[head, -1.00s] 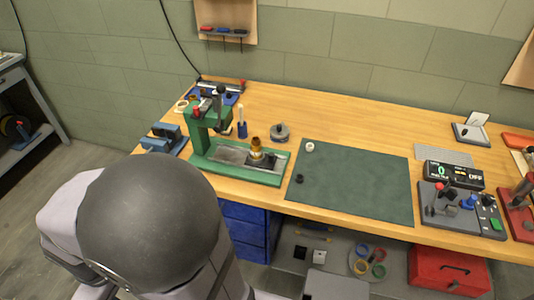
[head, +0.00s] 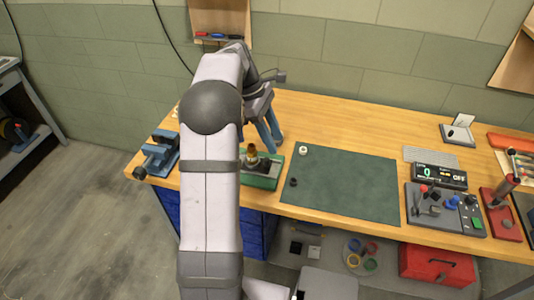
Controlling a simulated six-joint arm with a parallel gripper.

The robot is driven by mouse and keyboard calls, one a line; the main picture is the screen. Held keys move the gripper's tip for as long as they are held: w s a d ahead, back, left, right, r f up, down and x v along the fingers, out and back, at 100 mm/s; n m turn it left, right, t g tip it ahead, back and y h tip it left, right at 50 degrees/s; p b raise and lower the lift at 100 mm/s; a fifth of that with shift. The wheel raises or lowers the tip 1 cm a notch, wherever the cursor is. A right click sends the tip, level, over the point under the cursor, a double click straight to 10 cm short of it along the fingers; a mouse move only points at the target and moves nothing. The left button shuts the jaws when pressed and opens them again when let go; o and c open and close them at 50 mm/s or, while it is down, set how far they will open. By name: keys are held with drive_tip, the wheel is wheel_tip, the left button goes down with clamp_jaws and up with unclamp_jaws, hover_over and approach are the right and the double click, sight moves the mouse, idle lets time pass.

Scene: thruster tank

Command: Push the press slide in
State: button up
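The green press (head: 262,182) stands on the bench, mostly hidden behind my arm; only the right end of its base shows. On that end sits the dark press slide (head: 262,165), carrying an upright brass-coloured part (head: 251,153). The slide lies toward the right end of the base, outside the press frame. My gripper (head: 272,146) hangs over the bench just behind and right of the slide, blue-grey fingers pointing down. The two fingers look apart with nothing between them. I see no contact with the slide, though depth is hard to judge.
A dark green mat (head: 345,182) lies right of the press, with a white ring (head: 303,150) and a black ring (head: 293,182) on its left edge. A blue vise (head: 160,155) stands left. A control box (head: 445,210) and display (head: 440,177) stand right.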

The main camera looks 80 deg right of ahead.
sight(267, 159)
drive_tip(key=w+d+f+m+t, duration=0.1)
drive_tip(key=d+f, duration=0.1)
drive_tip(key=w+d+f+m+t+b, duration=0.1)
drive_tip(key=d+f+m+t, duration=0.1)
drive_tip(key=f, duration=0.1)
drive_tip(key=w+d+f+m+t, duration=0.1)
drive_tip(key=d+f, duration=0.1)
drive_tip(key=f, duration=0.1)
drive_tip(key=shift+w+d+f+m, duration=0.15)
drive_tip(key=shift+w+d+m, duration=0.05)
drive_tip(key=shift+d+m, duration=0.1)
drive_tip(key=shift+a+f+p, duration=0.15)
drive_tip(key=shift+f+p, duration=1)
drive_tip(key=shift+f, duration=2.5)
clamp_jaws()
